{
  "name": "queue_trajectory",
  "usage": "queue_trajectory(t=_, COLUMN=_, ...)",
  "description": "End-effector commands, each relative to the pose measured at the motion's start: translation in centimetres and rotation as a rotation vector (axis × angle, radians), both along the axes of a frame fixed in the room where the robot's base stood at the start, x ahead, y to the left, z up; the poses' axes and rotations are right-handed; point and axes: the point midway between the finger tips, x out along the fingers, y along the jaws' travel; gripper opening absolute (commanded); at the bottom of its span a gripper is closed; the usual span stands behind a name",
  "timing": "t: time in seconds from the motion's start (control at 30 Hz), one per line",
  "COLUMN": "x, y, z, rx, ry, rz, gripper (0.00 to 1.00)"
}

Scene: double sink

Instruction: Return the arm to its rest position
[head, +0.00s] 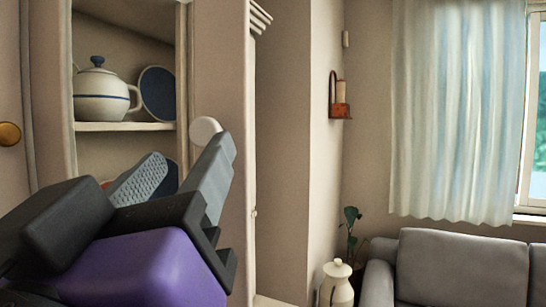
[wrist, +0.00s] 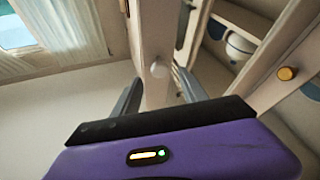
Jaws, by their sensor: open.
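My gripper (head: 188,168) is raised at the lower left of the head view, in front of an open cupboard. Its two grey fingers are spread apart, and nothing shows between them. In the wrist view my gripper (wrist: 158,90) also appears open and empty, with one finger on each side. A round white knob (head: 205,130) shows just beyond the fingertips. The knob also appears in the wrist view (wrist: 160,69), between the finger directions; I cannot tell whether a finger touches it.
A brass knob (head: 9,134) is at far left. A grey sofa (head: 460,268), white jug (head: 337,284) and curtain (head: 450,110) are to the right.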

Motion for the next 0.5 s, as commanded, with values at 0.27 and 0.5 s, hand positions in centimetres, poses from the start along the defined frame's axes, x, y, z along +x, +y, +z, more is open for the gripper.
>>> queue_trajectory(t=0.27, x=-0.83, y=-0.04, z=-0.33, rx=-0.001, ry=0.001, rz=-0.001, gripper=0.51)
queue_trajectory(t=0.5, x=-0.98, y=0.07, z=0.1, rx=0.001, ry=-0.018, rz=0.005, gripper=0.51)
